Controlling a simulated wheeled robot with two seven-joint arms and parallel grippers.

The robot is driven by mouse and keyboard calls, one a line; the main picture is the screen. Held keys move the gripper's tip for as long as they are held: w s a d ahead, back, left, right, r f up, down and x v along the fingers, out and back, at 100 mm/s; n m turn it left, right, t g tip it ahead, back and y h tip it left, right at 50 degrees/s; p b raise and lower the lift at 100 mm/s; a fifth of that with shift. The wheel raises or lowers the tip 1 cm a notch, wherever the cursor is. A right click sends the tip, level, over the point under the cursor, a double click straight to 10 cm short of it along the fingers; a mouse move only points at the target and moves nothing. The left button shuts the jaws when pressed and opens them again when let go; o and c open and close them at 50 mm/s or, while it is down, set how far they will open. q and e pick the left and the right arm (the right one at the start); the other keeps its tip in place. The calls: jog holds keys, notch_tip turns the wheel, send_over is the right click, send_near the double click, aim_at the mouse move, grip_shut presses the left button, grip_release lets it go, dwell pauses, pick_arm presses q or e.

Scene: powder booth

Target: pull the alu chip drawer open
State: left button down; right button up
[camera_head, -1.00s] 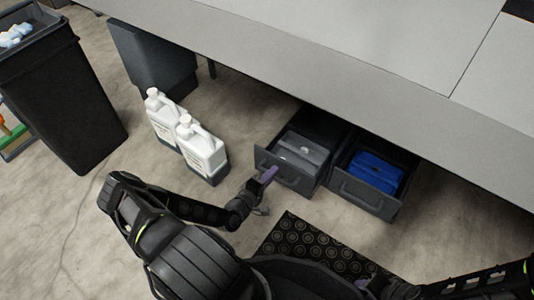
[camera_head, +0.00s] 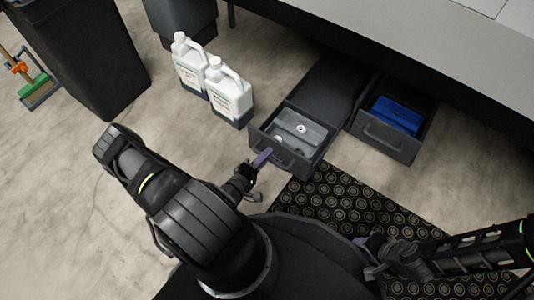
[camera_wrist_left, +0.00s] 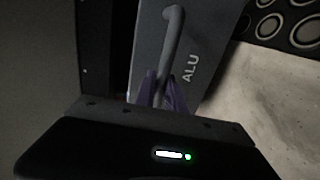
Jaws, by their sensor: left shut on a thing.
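The alu chip drawer (camera_head: 281,156) is a dark grey box pulled well out from under the bench, with grey inserts inside. Its front (camera_wrist_left: 201,50) carries the letters ALU in the left wrist view. My left gripper (camera_head: 262,157) is at the drawer's front, its purple fingers shut on the bar handle (camera_wrist_left: 172,32). In the left wrist view the left gripper (camera_wrist_left: 161,92) has a finger on each side of the handle's lower part. My right gripper (camera_head: 366,246) is at the lower right over the mat, away from the drawer; its jaw opening is unclear.
A second drawer (camera_head: 388,143) with blue contents stands partly open to the right. Two white jugs (camera_head: 230,95) stand on the floor to the left. A black bin (camera_head: 105,75) is further left. A patterned black mat (camera_head: 345,205) lies in front.

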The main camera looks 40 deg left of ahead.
pick_arm(q)
jog(key=shift+s, duration=0.1)
jog(key=c, duration=1.4)
grip_release()
